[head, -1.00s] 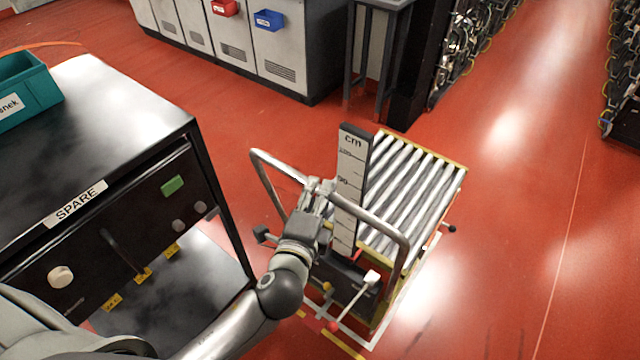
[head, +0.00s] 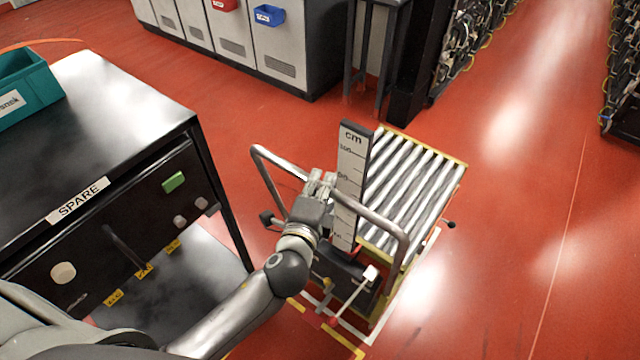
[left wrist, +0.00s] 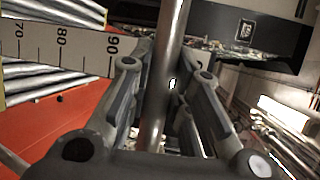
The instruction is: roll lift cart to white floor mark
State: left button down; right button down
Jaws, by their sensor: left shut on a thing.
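The lift cart (head: 418,185) has a roller top with yellow edges, a bent tube handle (head: 390,228) and an upright cm scale (head: 350,190). My left gripper (head: 322,182) is shut on the handle's crossbar, beside the scale. In the left wrist view the bar (left wrist: 168,75) runs between the fingers (left wrist: 160,110), with the scale (left wrist: 60,55) at left. The white floor mark (head: 405,292) shows as a line along the cart's right side; the cart hides much of it. My right gripper is not in view.
A black-topped bench (head: 110,95) labelled SPARE, with a teal bin (head: 25,95), stands close at left. Grey cabinets (head: 285,55) and a dark stand (head: 375,50) are at the back. Racks line the far right. Red floor right of the cart is clear. Yellow tape (head: 345,342) lies by the cart's near end.

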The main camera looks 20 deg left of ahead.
pick_arm(q)
jog(key=shift+s+a+f+p, duration=0.1)
jog(key=shift+s+f+p, duration=0.1)
jog(key=shift+s+p, duration=0.15)
jog(key=shift+s+a, duration=0.15)
jog(key=shift+s, duration=0.15)
jog(key=c, duration=1.6)
grip_release()
jog(key=shift+s+a+r, duration=0.1)
jog(key=shift+s+r, duration=0.05)
jog(key=shift+s, duration=0.1)
jog(key=shift+o, duration=1.4)
jog(key=s+r, duration=0.2)
jog(key=s, duration=0.9)
jog(key=shift+s+d, duration=0.15)
jog(key=shift+d, duration=0.25)
